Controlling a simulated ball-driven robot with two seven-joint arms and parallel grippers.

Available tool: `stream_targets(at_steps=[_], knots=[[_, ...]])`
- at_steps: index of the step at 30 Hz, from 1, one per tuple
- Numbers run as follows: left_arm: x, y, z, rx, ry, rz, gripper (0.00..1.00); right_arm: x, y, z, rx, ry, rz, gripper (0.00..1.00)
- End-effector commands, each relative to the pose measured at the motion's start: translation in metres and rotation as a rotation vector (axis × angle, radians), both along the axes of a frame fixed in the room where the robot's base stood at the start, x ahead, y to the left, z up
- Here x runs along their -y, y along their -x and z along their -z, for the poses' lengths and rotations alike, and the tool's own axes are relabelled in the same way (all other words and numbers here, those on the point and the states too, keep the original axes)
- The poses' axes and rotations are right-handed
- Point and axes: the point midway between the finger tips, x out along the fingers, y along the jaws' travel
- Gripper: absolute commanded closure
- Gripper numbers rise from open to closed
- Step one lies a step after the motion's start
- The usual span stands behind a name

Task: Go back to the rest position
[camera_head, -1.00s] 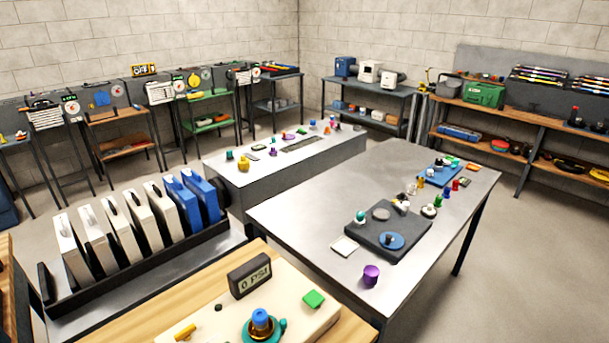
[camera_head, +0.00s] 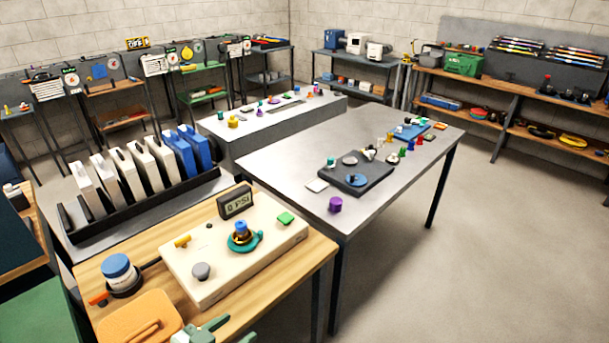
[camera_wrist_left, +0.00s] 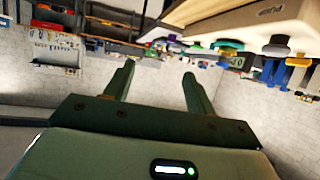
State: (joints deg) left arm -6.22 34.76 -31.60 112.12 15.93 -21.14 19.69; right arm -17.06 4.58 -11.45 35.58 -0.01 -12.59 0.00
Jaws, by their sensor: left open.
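My left gripper (camera_head: 222,329) shows at the bottom edge of the head view, as green parts by the front edge of the wooden bench (camera_head: 300,262). Most of that arm is cut off by the frame. In the left wrist view its two green fingers (camera_wrist_left: 158,72) stand apart with nothing between them. The wooden bench also appears in the upper right of that view (camera_wrist_left: 225,22), beyond the fingers and apart from them. My right gripper is in neither view.
The bench holds a cream panel (camera_head: 190,262) with knobs, a blue-lidded jar (camera_head: 117,268) and an orange board (camera_head: 130,312). A rack of upright cases (camera_head: 70,215) stands behind it. A grey metal table (camera_head: 265,165) is to the right. Floor (camera_head: 500,270) at the right is clear.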

Motion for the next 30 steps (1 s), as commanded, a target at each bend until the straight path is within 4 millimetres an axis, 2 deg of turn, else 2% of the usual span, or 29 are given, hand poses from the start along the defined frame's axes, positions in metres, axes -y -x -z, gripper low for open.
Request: stream_targets(at_steps=[6, 11, 14, 20, 23, 26, 29, 30], knots=[[-0.013, -0.003, 0.028, -0.032, -0.033, -0.040, 0.45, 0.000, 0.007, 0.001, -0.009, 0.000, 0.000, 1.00], [-0.027, -0.003, 0.057, -0.066, -0.069, -0.076, 0.45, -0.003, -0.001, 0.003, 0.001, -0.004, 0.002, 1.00], [-0.038, -0.001, 0.080, -0.098, -0.097, -0.105, 0.45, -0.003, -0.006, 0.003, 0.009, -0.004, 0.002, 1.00], [-0.068, 0.016, 0.147, -0.196, -0.177, -0.177, 0.45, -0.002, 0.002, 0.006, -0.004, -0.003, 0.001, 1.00], [-0.085, 0.035, 0.189, -0.266, -0.226, -0.216, 0.45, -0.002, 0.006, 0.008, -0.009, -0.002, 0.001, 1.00], [-0.103, 0.069, 0.239, -0.364, -0.285, -0.253, 0.45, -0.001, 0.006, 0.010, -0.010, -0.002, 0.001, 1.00], [-0.119, 0.128, 0.300, -0.507, -0.356, -0.286, 0.45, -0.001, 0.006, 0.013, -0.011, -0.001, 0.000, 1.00], [-0.123, 0.157, 0.323, -0.569, -0.382, -0.293, 0.45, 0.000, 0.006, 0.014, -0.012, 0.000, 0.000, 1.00]])
